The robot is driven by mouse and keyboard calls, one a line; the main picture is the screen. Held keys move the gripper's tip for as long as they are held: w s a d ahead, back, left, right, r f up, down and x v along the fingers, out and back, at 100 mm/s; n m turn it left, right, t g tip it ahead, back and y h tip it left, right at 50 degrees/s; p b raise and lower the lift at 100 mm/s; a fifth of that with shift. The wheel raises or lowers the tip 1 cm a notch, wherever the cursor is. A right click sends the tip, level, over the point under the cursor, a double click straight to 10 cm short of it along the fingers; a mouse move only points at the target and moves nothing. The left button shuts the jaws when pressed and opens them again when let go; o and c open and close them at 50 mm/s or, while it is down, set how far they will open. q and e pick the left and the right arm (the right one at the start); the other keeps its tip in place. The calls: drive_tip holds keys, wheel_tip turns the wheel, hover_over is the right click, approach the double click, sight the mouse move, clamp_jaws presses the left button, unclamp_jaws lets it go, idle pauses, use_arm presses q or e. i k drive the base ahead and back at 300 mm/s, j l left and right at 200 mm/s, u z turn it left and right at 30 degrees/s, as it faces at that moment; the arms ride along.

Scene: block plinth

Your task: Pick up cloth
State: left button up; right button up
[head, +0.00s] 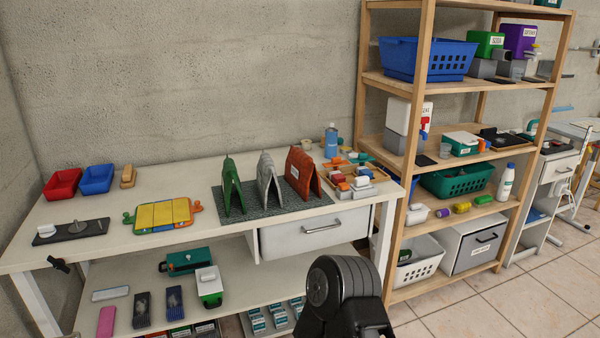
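I cannot tell for certain which thing is the cloth. Three tent-shaped folded pieces stand on the worktable: a green one (231,187), a grey one (268,176) and a rust-red one (303,173) with a white label. They stand on a dark speckled mat (248,211). A black rounded part of my own arm rises at the bottom centre, in front of the table. No gripper fingertips show in the head view, so I see neither gripper near these things.
The worktable (90,212) also holds a red bin (62,184), a blue bin (97,180), a yellow-panelled tray (162,215) and a dark board (70,231). A drawer (315,232) hangs beneath. A wooden shelf rack (416,150) stands right, with tiled floor (500,300) before it.

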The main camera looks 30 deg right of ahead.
sight(301, 172)
drive_tip(key=i+l, duration=0.2)
drive_tip(key=l, duration=0.15)
drive_tip(key=i+l+u, duration=0.1)
drive_tip(key=l, duration=0.3)
drive_tip(key=i+l, duration=0.3)
drive_tip(key=i+l+u, duration=0.15)
drive_tip(key=l, duration=0.3)
drive_tip(key=i+l, duration=0.2)
drive_tip(key=l, duration=0.2)
